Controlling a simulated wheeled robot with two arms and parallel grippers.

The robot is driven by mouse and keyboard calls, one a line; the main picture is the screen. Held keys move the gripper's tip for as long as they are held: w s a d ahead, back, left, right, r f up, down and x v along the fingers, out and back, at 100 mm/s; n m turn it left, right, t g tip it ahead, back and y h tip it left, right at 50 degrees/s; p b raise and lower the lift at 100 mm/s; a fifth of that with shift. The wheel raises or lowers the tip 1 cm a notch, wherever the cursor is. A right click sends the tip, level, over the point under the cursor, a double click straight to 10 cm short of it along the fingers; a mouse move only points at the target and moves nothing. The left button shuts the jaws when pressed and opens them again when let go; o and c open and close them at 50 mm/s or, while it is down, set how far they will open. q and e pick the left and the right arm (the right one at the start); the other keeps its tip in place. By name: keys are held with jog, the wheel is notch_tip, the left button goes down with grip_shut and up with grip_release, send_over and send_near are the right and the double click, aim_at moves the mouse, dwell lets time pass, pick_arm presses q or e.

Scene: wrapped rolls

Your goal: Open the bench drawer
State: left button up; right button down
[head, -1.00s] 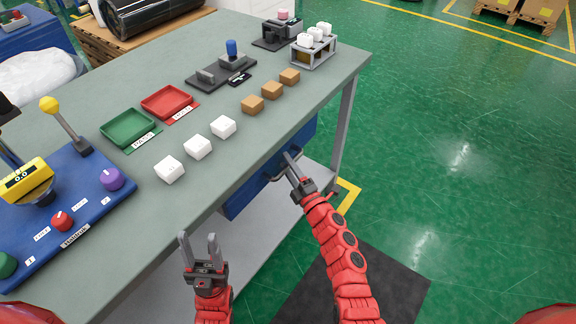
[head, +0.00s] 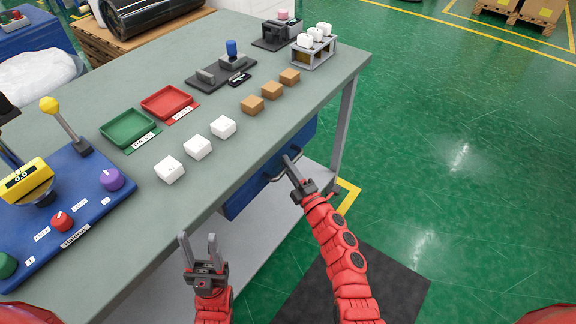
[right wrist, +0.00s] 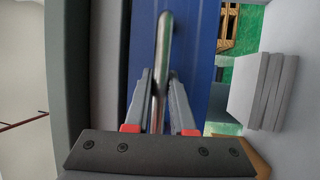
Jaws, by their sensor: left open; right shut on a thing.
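The blue bench drawer (head: 250,193) sits under the grey bench top, its front facing right. It looks closed or nearly so. Its bar handle (head: 272,178) is on the front, partly hidden by my right gripper (head: 290,164). In the right wrist view the metal handle (right wrist: 161,65) runs between the two fingers of that gripper (right wrist: 160,100), which is shut on it. The blue drawer front (right wrist: 200,70) lies behind it. My left gripper (head: 200,245) is open and empty, beside the bench's near edge, apart from the drawer.
The bench top (head: 200,110) holds white blocks (head: 198,147), brown blocks (head: 271,90), a green tray (head: 128,128), a red tray (head: 167,102) and a blue control panel (head: 90,200). A bench leg (head: 343,125) stands beyond the drawer. The green floor (head: 460,200) to the right is clear.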

dwell(0.9)
jog(key=s+d, duration=0.8)
jog(key=d, duration=0.3)
jog(key=s+d, duration=0.9)
jog(key=d, duration=0.3)
jog(key=c, duration=0.8)
grip_release()
jog(key=shift+w, duration=0.1)
jog(key=shift+o, duration=0.2)
jog(key=v, duration=1.7)
jog(key=shift+s+d, duration=0.15)
jog(key=shift+s, duration=0.1)
